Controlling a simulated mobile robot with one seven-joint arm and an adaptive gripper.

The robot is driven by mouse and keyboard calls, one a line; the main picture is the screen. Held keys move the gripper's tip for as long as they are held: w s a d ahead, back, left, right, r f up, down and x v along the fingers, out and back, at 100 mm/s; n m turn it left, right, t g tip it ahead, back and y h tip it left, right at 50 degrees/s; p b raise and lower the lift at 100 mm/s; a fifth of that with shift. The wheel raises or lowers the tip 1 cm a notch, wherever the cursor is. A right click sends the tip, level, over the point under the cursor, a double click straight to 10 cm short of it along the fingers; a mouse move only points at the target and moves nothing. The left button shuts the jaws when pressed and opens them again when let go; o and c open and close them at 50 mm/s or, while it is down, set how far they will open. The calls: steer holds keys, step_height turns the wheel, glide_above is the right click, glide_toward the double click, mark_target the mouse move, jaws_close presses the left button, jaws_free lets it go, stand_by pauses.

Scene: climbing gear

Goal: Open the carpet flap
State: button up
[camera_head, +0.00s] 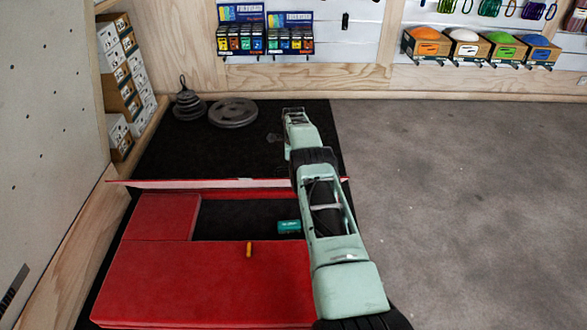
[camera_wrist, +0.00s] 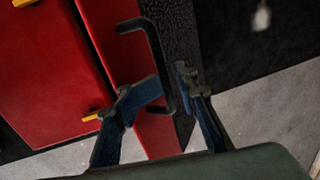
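The red pad (camera_head: 190,280) lies at the lower left in the head view. Behind its dark recess (camera_head: 220,218), the carpet flap (camera_head: 160,184) shows as a long thin red strip, seen almost edge-on and apparently raised. In the wrist view, a black bent handle (camera_wrist: 149,38) stands off beside red and black textured surfaces. My gripper (camera_head: 275,138) is past the strip in the head view. In the wrist view its fingertips (camera_wrist: 174,82) are close around the handle's lower part. Whether they press on it is unclear.
A teal box (camera_head: 289,227) lies in the recess beside my arm. A yellow tab (camera_head: 249,249) is on the pad. Weight plates (camera_head: 233,112) and a stacked weight (camera_head: 188,105) stand on the black mat (camera_head: 165,150). Grey floor (camera_head: 460,200) is clear to the right.

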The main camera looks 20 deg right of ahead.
steer(key=shift+a+r, duration=0.1)
steer(key=shift+r, duration=0.8)
step_height(320, 180, up, 10)
steer(key=s, duration=0.2)
steer(key=shift+a, duration=0.35)
steer(key=shift+s, duration=0.1)
